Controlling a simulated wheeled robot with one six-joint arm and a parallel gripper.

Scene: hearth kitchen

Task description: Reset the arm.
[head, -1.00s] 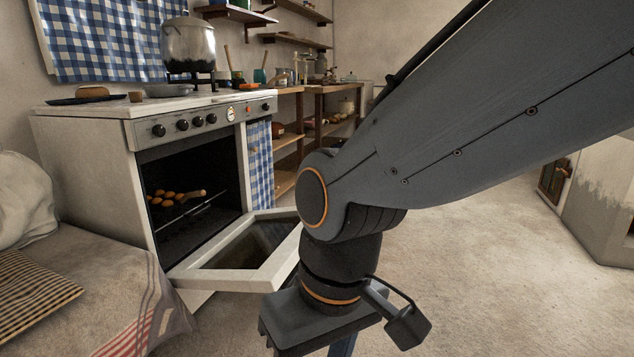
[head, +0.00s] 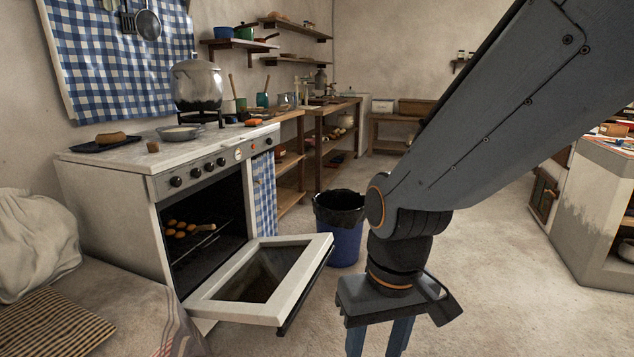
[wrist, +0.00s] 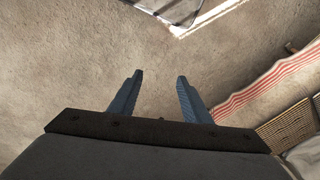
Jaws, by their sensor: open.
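My gripper (head: 378,340) hangs pointing down at the lower right of the head view, over bare floor, to the right of the open oven door. In the wrist view my gripper (wrist: 158,85) shows two blue fingers spread apart with only floor between them. It holds nothing. The fingertips run off the bottom of the head view. My arm comes down from the upper right.
The oven door (head: 262,277) is folded down, left of my gripper. The stove (head: 165,185) holds brown food on its rack. A blue bin (head: 340,230) stands behind my gripper. A striped cloth (wrist: 265,92) lies at right in the wrist view. Floor at right is clear.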

